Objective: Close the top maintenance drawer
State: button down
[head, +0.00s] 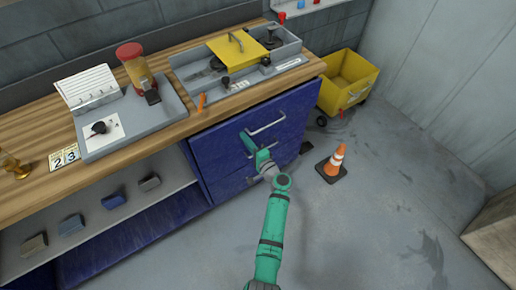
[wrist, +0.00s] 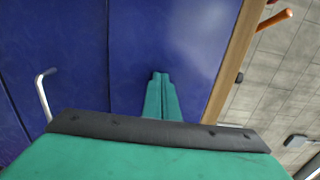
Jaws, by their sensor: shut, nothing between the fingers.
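The top maintenance drawer (head: 225,142) has a blue front with a pale bar handle (head: 268,126), just below the wooden bench top in the head view. Its front looks nearly in line with the cabinet; any small gap is hard to tell. My green gripper (head: 245,137) is shut and empty at this front, left of the handle. In the wrist view the closed fingers (wrist: 160,76) point at the blue drawer front (wrist: 190,40); whether they touch it cannot be told. My gripper body hides part of the front there.
Another blue drawer lies below, its handle (wrist: 42,95) showing in the wrist view. The bench top (head: 50,125) holds trays and tools. An orange cone (head: 337,160) and yellow bin (head: 348,85) stand on the floor at right. Open floor (head: 390,225) lies in front.

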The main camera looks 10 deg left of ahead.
jog(key=x, duration=0.3)
jog(key=shift+w+a+r, duration=0.15)
jog(key=shift+w+a, duration=0.05)
jog(key=shift+a, duration=0.05)
jog(key=shift+a, duration=0.1)
